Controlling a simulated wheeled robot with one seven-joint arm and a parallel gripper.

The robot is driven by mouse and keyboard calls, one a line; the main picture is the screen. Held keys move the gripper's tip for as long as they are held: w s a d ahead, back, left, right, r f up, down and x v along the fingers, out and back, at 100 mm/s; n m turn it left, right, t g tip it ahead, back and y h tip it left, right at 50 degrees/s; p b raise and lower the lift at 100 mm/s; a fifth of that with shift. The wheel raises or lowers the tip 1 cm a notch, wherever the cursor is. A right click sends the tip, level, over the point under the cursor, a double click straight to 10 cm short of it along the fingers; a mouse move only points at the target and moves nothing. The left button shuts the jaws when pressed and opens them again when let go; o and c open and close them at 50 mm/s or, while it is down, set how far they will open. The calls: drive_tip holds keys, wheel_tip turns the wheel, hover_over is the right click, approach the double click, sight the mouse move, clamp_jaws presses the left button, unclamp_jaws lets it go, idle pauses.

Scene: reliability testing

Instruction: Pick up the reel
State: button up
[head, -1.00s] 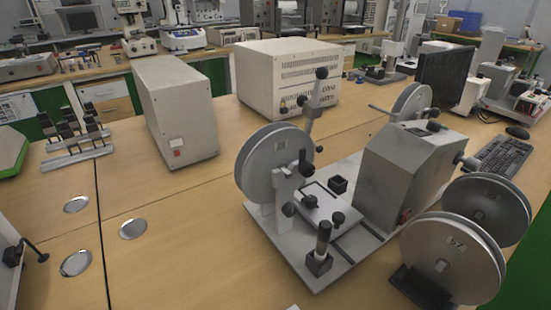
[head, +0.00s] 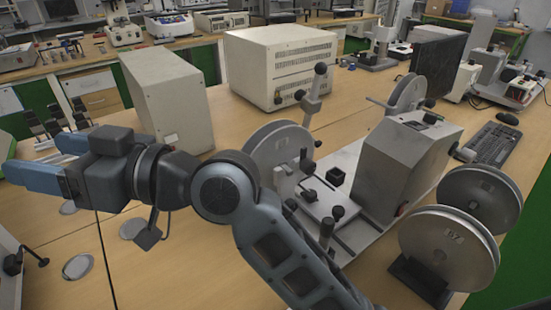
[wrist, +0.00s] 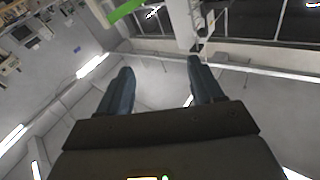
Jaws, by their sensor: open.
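Several grey disc-shaped reels show in the head view; which one the task means I cannot tell. One reel (head: 276,143) stands upright on the left of the machine, partly behind my arm. Another reel (head: 407,92) is at the machine's back. Two stand at the right: a front reel (head: 450,247) upright in a black stand and a reel (head: 481,196) behind it. My gripper (head: 28,165) is at the left of the head view, apart from all of them. It also shows in the wrist view (wrist: 160,70), its fingers apart with nothing between them.
The grey machine (head: 405,165) with its knobs and levers stands mid-table. White box instruments (head: 282,62) and (head: 168,97), a monitor (head: 447,68) and a keyboard (head: 493,143) surround it. Round metal discs (head: 77,267) are set in the wooden table at the left. The wrist view shows the room tilted.

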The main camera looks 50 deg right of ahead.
wheel_tip(320, 180, up, 3)
drive_tip(key=w+n+g+y, duration=0.1)
drive_tip(key=w+n+g, duration=0.1)
drive_tip(key=n+g, duration=0.15)
drive_tip(key=n+g+h+p, duration=0.3)
drive_tip(key=n+g+h, duration=0.4)
drive_tip(key=g+h, duration=0.55)
approach(277, 124)
drive_tip(key=shift+m+t+h, duration=0.25)
drive_tip(key=shift+t+h, duration=0.1)
drive_tip(key=shift+t, duration=0.15)
drive_tip(key=f, duration=0.5)
drive_tip(key=shift+s+a+f, duration=0.1)
drive_tip(key=shift+s+a, duration=0.25)
drive_tip(key=shift+a, duration=0.05)
drive_tip(key=shift+d+f, duration=0.15)
drive_tip(key=shift+f, duration=0.1)
drive_tip(key=shift+s+f+p, duration=0.15)
drive_tip(key=shift+f+p, duration=0.15)
drive_tip(key=shift+f, duration=3.3)
drive_tip(key=shift+c, duration=0.4)
clamp_jaws()
